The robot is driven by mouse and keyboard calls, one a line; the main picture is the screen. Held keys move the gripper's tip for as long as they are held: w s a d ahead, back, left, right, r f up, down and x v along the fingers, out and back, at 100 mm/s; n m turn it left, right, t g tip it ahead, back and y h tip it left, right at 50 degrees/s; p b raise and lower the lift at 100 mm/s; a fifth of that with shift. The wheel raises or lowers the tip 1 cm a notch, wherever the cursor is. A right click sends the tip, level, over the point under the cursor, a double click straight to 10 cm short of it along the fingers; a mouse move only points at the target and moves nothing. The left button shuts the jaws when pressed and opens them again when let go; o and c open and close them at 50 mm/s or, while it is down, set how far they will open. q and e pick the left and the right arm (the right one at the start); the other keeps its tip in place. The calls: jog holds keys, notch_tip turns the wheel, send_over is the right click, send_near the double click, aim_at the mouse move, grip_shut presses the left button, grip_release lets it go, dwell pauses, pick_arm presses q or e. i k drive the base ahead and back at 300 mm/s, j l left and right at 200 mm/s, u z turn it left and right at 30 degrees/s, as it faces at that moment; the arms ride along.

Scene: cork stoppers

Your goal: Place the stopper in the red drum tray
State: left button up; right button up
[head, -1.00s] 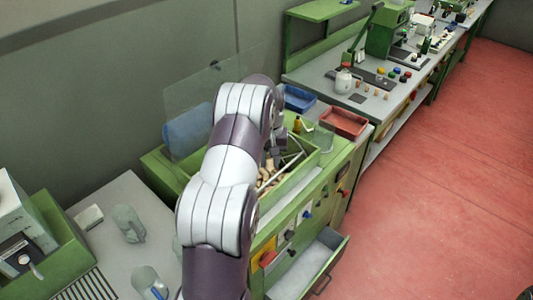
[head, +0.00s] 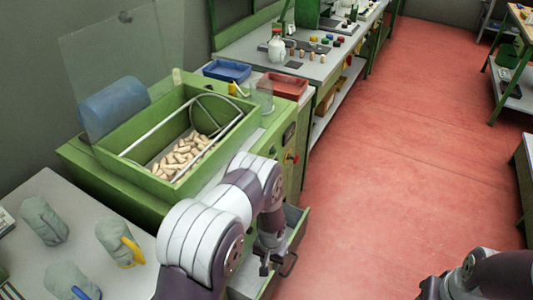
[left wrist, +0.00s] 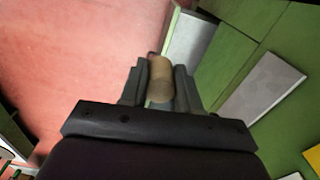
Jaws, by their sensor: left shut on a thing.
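A tan cork stopper (left wrist: 160,78) is between the fingers of my left gripper (left wrist: 160,88) in the left wrist view. The gripper is shut on it. In the head view my left gripper (head: 266,264) points down over the open drawer (head: 258,282) at the front of the green machine; the stopper is too small to tell there. The red tray (head: 285,85) is on the bench end beyond the machine, up and to the right of the gripper and apart from it. My right arm shows at the lower right, but its fingers are out of view.
Several corks (head: 182,155) lie in the green hopper (head: 120,160). A blue tray (head: 227,71) and a clear glass vessel (head: 262,95) stand beside the red tray. The red floor on the right is clear.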

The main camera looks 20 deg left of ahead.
aim_at(282, 87)
jog(key=i+l, duration=0.15)
jog(key=i, duration=0.4)
jog(key=i+l, duration=0.15)
jog(key=i, duration=0.4)
jog(key=i+l, duration=0.1)
jog(key=i, duration=0.4)
jog(key=i+l, duration=0.15)
jog(key=i, duration=0.4)
jog(key=i+l, duration=0.15)
jog(key=i, duration=0.4)
